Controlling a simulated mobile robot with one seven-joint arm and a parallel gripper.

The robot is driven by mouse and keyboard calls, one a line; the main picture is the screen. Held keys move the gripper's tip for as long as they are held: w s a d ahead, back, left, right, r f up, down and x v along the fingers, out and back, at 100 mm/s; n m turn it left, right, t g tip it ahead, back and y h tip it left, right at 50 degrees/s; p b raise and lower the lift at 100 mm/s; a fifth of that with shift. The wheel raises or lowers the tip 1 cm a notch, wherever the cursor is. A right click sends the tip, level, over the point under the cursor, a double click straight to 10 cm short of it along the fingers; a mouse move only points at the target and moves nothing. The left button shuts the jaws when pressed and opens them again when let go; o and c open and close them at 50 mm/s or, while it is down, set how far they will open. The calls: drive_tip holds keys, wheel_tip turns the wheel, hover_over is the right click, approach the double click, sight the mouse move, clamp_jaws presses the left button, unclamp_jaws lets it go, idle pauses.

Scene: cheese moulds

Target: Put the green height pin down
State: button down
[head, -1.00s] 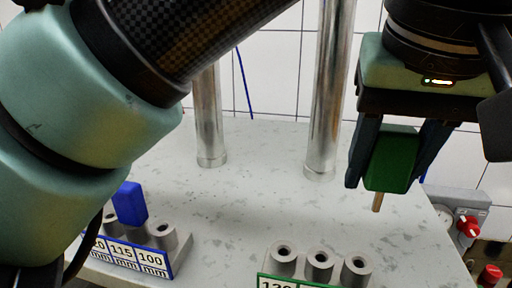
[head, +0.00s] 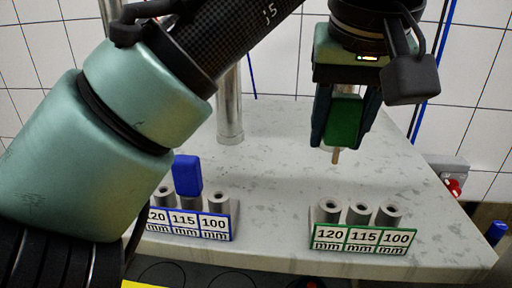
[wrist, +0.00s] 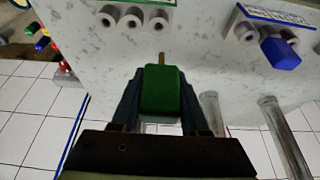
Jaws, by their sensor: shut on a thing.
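The green height pin (head: 344,122) has a green block head and a thin brass-coloured shank pointing down. My gripper (head: 338,136) is shut on its head and holds it upright above the table. The pin also shows between the fingers in the wrist view (wrist: 160,92). The green-edged holder (head: 360,238) is in front of and below the pin, with three grey sockets labelled 120, 115 and 100 mm. All three socket holes look empty. The pin is apart from the holder, above and behind it.
A blue-edged holder (head: 190,226) with the same labels stands to the left, with a blue pin (head: 187,175) in its middle socket. A metal post (head: 230,115) rises behind. A red knob (head: 453,187) is beyond the table's right edge. The speckled table (head: 280,170) is clear between.

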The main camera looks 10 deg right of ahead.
hover_over(329, 198)
drive_tip(key=f, duration=0.4)
drive_tip(key=shift+d+f, duration=0.2)
drive_tip(key=shift+s+a+f+p, duration=0.1)
drive_tip(key=shift+a+f+p, duration=0.15)
drive_tip(key=shift+f+p, duration=0.15)
wheel_tip(329, 198, down, 3)
drive_tip(key=shift+d+f+p, duration=0.15)
drive_tip(key=shift+p, duration=0.2)
drive_tip(key=shift+f, duration=0.2)
drive_tip(key=shift+f+b, duration=0.3)
drive_tip(key=shift+f, duration=0.05)
drive_tip(key=c, duration=0.7)
unclamp_jaws()
drive_tip(key=shift+r+p, duration=0.35)
drive_tip(key=shift+r, duration=0.15)
drive_tip(key=b+v, duration=0.1)
drive_tip(key=v, duration=1.1)
drive_tip(key=shift+b, duration=0.35)
